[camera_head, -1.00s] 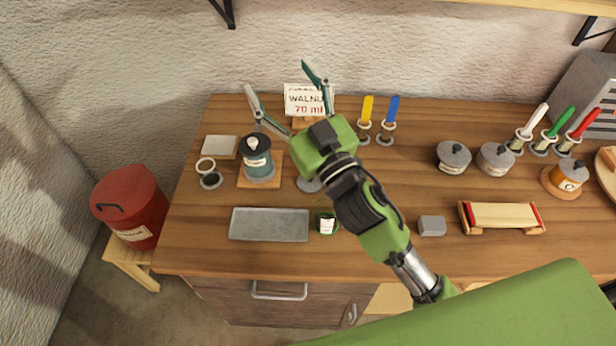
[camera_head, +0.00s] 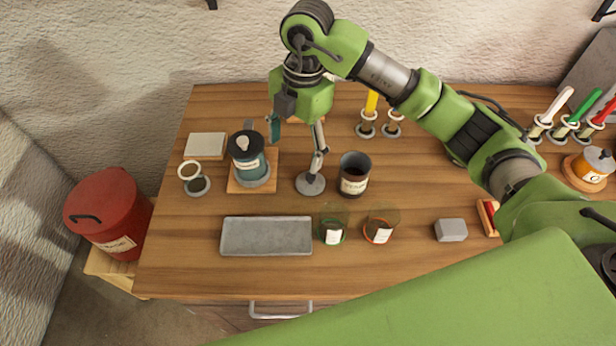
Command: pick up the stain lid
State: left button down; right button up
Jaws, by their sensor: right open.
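The stain lid (camera_head: 254,147), dark with a pale knob, sits on a teal can (camera_head: 255,174). The can stands on a small wooden board (camera_head: 236,187) at the left of the bench. My right gripper (camera_head: 296,150) points down, its two fingers spread, with nothing seen between them. It is just to the right of the lid and apart from it in the picture; its exact height is hard to judge. My left gripper is not in view.
A round grey base (camera_head: 311,184) lies under the right finger, with a dark can (camera_head: 354,176) to its right. A grey tray (camera_head: 266,237) and two glass cups, green-based (camera_head: 332,232) and orange-based (camera_head: 380,230), are in front. A pale square block (camera_head: 205,145) is behind left.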

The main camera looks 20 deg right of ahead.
jog(key=d+h, duration=0.1)
jog(key=d, duration=0.2)
jog(key=p, duration=0.2)
send_over(311, 176)
jog(key=shift+m, duration=0.4)
jog(key=f, duration=0.7)
jog(key=shift+a, duration=0.3)
jog(key=shift+f, duration=0.35)
jog(key=f, duration=0.1)
jog(key=f+p, duration=0.1)
jog(key=f, duration=0.1)
jog(key=f+p, duration=0.1)
jog(key=shift+d+f, duration=0.3)
jog(key=shift+f, duration=0.45)
jog(key=c, duration=1)
